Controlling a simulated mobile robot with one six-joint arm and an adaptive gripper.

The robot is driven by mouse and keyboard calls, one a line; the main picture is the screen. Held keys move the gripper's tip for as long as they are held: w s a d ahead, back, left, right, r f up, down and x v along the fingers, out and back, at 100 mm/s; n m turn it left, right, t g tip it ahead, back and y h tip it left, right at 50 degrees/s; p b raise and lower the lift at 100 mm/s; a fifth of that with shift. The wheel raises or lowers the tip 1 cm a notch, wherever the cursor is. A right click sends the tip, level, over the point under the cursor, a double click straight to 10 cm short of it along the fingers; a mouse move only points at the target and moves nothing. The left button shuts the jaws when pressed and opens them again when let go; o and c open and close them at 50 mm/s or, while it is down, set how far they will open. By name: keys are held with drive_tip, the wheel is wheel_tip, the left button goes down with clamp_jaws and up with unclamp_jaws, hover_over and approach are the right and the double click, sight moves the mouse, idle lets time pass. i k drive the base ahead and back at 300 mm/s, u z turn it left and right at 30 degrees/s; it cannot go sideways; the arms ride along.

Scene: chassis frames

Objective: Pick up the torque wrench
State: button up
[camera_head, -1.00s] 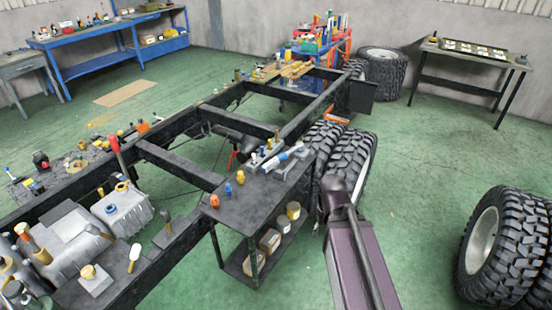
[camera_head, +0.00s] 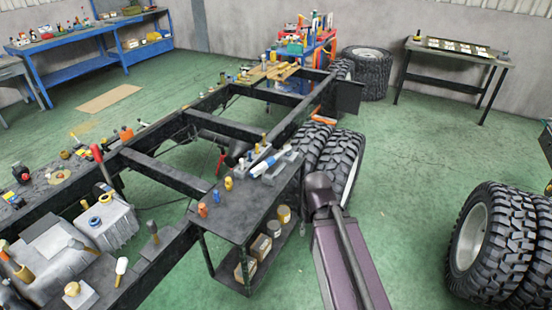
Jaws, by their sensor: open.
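I cannot make out a torque wrench for certain. My gripper is not in view.
The black chassis frame (camera_head: 225,127) runs diagonally with crossbeams. Large tyres stand by the cart (camera_head: 341,165) and at the right (camera_head: 482,240). A blue workbench (camera_head: 80,72) is at the back left, a table (camera_head: 455,55) at the back right. Green floor is free between the tyres.

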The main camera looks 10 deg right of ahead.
sight(288, 150)
drive_tip(key=i, duration=0.9)
drive_tip(key=u, duration=0.05)
